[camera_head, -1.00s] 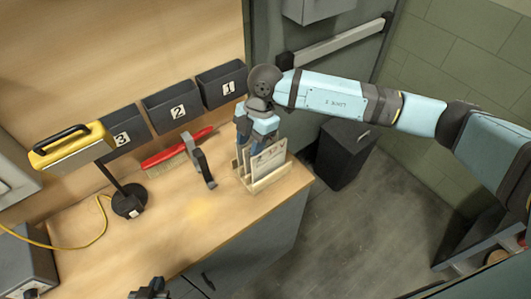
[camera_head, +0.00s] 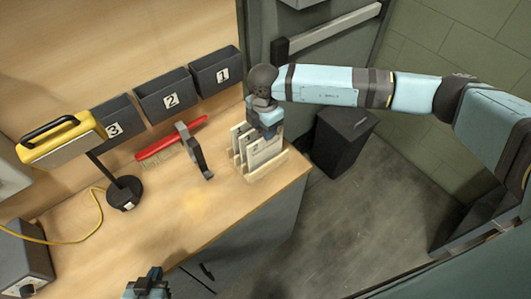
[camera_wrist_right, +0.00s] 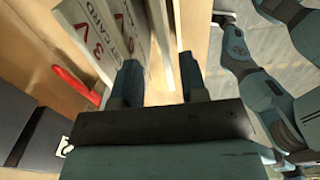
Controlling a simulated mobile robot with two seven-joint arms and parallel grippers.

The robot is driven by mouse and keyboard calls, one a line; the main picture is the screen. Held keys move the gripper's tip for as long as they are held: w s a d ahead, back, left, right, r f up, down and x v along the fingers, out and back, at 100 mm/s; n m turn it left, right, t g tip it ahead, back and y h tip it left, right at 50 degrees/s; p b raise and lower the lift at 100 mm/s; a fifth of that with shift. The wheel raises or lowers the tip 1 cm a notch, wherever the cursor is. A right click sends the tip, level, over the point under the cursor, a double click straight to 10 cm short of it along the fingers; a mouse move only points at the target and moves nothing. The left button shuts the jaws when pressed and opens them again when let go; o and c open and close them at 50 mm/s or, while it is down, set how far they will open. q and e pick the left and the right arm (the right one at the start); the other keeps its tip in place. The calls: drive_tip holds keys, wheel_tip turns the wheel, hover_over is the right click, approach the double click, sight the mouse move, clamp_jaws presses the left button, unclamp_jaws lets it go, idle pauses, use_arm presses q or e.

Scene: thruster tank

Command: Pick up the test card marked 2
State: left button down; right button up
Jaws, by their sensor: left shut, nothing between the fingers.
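Several pale test cards (camera_head: 264,153) stand upright in a wooden rack (camera_head: 284,161) at the bench's right end. Their numbers are too small or covered in the head view. In the right wrist view, a card marked 3 (camera_wrist_right: 105,30) in red stands left of the fingers, and other card edges rise beyond the gap. My right gripper (camera_head: 266,134) is over the rack, pointing down among the cards. Its fingers (camera_wrist_right: 162,82) are apart; I cannot tell whether a card lies between them. My left gripper (camera_head: 150,274) is shut and empty at the bottom of the head view.
Dark bins marked 1 (camera_head: 216,72), 2 (camera_head: 169,97) and 3 (camera_head: 118,122) line the wall. A red-handled brush (camera_head: 168,139), a dark clamp-like tool (camera_head: 195,152) and a yellow-topped lamp (camera_head: 62,140) lie or stand left of the rack. The front bench area is clear.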

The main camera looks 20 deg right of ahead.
drive_tip(key=b, duration=0.2)
hover_over(265, 152)
drive_tip(key=f, duration=0.4)
drive_tip(key=shift+w+d+f, duration=0.15)
drive_tip(key=shift+w+d, duration=0.05)
drive_tip(key=shift+w, duration=0.05)
drive_tip(key=c, duration=0.7)
clamp_jaws()
